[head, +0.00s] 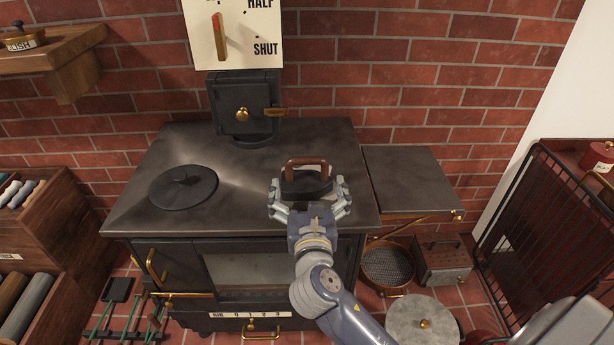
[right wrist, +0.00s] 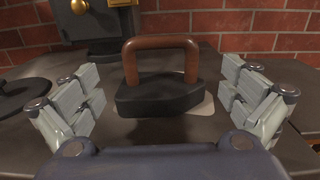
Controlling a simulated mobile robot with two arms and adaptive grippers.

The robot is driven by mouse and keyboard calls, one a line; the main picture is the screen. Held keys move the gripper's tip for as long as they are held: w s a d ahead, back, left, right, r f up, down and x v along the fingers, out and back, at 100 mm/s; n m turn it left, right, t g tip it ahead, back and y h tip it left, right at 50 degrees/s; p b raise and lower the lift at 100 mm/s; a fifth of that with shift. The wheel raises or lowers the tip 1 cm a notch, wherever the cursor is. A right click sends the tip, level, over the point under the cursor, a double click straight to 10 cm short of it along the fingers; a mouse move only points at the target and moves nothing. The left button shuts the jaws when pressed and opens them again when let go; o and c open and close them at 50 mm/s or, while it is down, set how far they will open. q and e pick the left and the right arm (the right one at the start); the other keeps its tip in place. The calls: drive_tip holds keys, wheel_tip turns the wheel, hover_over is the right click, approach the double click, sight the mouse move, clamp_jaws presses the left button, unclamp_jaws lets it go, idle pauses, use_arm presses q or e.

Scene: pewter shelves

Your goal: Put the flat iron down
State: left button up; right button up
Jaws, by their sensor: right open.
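The flat iron (head: 306,182) has a black body and a brown arched handle. It stands upright on the dark stove top (head: 240,205), toward the right side. In the right wrist view the flat iron (right wrist: 160,92) sits between my fingers, with a pale patch of surface under its right end. My right gripper (head: 309,200) is open around the iron's near side. Its fingers stand to the left and right of the iron, with a gap on each side in the right wrist view (right wrist: 160,100). My left gripper is not in view.
A round lid (head: 183,188) lies on the stove top's left. A black flue box (head: 243,105) with a brass knob stands behind. A side shelf (head: 411,180) adjoins on the right. A black wire guard (head: 545,225) stands further right. The stove top between lid and iron is clear.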

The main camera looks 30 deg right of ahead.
drive_tip(key=b+v, duration=0.1)
drive_tip(key=v, duration=0.5)
drive_tip(key=shift+s+a, duration=0.15)
drive_tip(key=shift+s, duration=0.2)
